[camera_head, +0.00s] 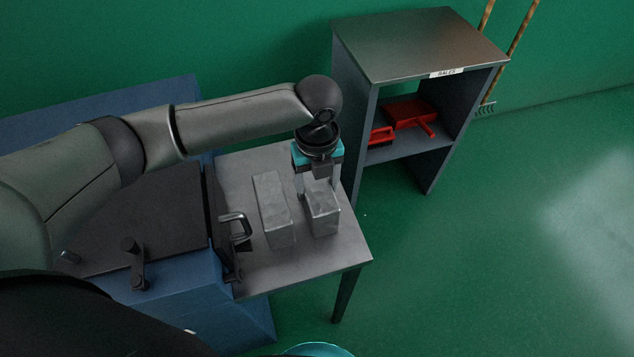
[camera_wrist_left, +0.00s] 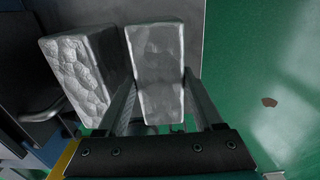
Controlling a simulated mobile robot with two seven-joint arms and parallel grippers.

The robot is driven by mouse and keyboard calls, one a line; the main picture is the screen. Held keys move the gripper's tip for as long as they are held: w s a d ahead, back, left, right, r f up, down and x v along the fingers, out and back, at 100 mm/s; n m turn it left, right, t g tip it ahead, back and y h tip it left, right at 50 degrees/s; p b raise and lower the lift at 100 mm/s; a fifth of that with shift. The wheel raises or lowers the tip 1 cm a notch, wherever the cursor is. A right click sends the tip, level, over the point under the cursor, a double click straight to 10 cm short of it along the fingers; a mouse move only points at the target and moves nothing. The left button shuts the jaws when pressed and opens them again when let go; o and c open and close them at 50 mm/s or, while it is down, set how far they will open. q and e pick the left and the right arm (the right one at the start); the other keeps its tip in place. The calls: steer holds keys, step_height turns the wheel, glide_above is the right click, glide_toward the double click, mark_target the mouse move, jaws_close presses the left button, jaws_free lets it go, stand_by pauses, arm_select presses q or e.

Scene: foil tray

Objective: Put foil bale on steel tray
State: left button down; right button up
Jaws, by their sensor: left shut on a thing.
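Two silvery foil bales stand side by side on a grey metal table top (camera_head: 345,252). My left gripper (camera_head: 319,197) points down and is shut on the right foil bale (camera_head: 323,218), one finger on each side. This held bale appears at or just above the table; any gap is unclear. The left bale (camera_head: 271,212) stands free beside it. In the left wrist view the held bale (camera_wrist_left: 160,60) sits between the fingers, and the free bale (camera_wrist_left: 80,70) is to its left. I cannot single out a separate steel tray; the cabinet has a bare steel-looking top (camera_head: 420,45).
The cabinet (camera_head: 355,100) bears a label reading "BALES" (camera_head: 447,73) and holds red items (camera_head: 410,113) on its shelf. A blue machine (camera_head: 200,318) with a dark door and a handle (camera_head: 240,228) adjoins the table's left side. Green floor (camera_head: 470,250) is clear at right.

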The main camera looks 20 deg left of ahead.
arm_select(q)
steer(key=shift+c, duration=0.2)
jaws_free()
step_height(320, 180, up, 12)
steer(key=p, duration=0.2)
steer(key=shift+r, duration=0.15)
stand_by(0.4)
